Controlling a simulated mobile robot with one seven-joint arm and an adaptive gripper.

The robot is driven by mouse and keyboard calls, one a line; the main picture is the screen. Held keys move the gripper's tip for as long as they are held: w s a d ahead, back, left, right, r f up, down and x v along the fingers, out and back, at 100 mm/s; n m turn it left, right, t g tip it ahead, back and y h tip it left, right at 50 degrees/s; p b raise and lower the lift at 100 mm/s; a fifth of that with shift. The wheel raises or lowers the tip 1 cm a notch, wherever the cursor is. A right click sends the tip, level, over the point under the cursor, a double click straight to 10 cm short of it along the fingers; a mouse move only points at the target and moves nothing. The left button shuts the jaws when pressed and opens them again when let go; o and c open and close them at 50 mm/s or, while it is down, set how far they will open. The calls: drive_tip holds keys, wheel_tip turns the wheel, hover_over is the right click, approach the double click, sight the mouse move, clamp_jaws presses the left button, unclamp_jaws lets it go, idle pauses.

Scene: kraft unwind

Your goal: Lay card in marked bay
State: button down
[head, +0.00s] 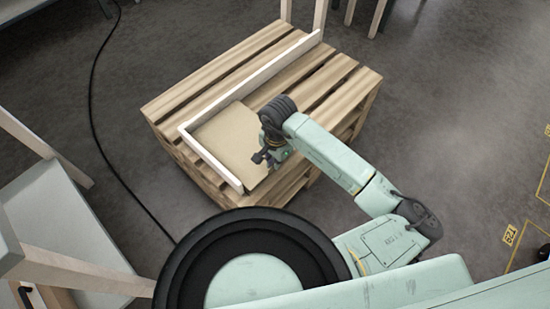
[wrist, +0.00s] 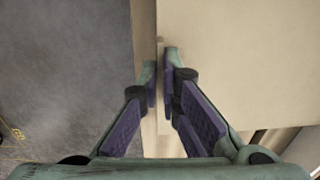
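A tan card (head: 228,137) lies flat on the wooden pallet in the head view, inside the corner of a white L-shaped fence (head: 255,78). My gripper (head: 262,157) is low at the card's right side. In the wrist view the card (wrist: 245,60) fills the upper right. My gripper's two fingers (wrist: 161,68) are close together at the card's left edge, with a narrow pale gap between them. The right finger overlaps the card in the picture. Whether the fingers pinch the card's edge is not clear. I see no bay marking beyond the fence.
The slatted pallet stack (head: 325,85) stands on a dark concrete floor (head: 440,100). A black cable (head: 92,100) runs along the floor at left. A pale table (head: 75,225) stands at lower left. Yellow floor markings (head: 510,235) lie at right.

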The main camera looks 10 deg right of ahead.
drive_tip(key=shift+f, duration=0.85)
drive_tip(key=shift+f+b, duration=0.6)
drive_tip(key=shift+b, duration=0.3)
drive_tip(key=shift+f+b, duration=0.2)
drive_tip(key=shift+b, duration=0.3)
idle(0.5)
drive_tip(key=c, duration=1.7)
unclamp_jaws()
drive_tip(key=r, duration=1.2)
drive_tip(key=shift+s+d, duration=0.15)
drive_tip(key=shift+s, duration=0.05)
